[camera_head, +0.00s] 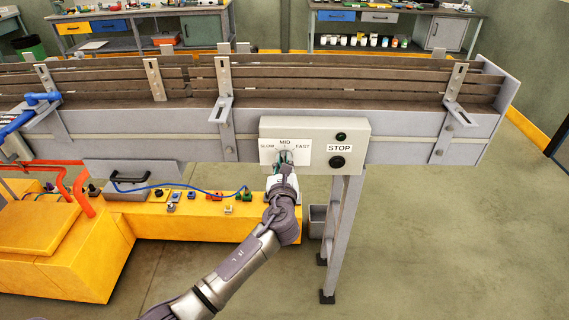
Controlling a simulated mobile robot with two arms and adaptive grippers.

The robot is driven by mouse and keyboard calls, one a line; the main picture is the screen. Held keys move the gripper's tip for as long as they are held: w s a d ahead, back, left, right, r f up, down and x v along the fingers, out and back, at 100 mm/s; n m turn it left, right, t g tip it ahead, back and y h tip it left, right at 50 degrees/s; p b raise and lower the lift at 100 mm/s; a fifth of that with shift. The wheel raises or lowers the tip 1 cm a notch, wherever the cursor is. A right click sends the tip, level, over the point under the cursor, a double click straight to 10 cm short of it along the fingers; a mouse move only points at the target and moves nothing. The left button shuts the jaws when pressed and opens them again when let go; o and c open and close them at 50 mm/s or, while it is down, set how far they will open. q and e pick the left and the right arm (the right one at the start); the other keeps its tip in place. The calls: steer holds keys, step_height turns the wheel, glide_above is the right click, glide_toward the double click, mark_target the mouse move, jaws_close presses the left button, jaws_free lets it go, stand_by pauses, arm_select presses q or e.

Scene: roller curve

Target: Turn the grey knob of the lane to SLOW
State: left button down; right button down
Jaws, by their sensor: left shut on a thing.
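A light grey control box (352,130) is mounted on the near side of the conveyor lane. Its white label (303,147) reads SLOW at the left, MID at the top and FAST at the right. My left gripper (286,160) is at the label's lower middle, shut on the knob there. The gripper hides most of the knob, so I cannot tell which setting it points to. To the right are a STOP label (339,148), a black button (337,162) and a dark green lamp (341,137). My right gripper is not in view.
The grey conveyor (400,125) with brown slats runs across the view, with brackets along its side. A conveyor leg (342,230) stands right of my arm. A yellow platform (190,222) with cables and small parts lies below left. The floor at right is clear.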

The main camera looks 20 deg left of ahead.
arm_select(q)
steer(key=n+b, duration=0.1)
steer(key=n, duration=0.1)
steer(key=n+b, duration=0.1)
steer(key=n, duration=0.1)
steer(key=n+b, duration=0.1)
steer(key=n, duration=0.1)
steer(key=shift+s+a+f+n, duration=0.2)
steer(key=shift+a+n, duration=0.1)
steer(key=shift+n, duration=0.1)
stand_by(0.4)
steer(key=c, duration=1.1)
jaws_free()
steer(key=v, duration=1.2)
steer(key=shift+r, duration=0.1)
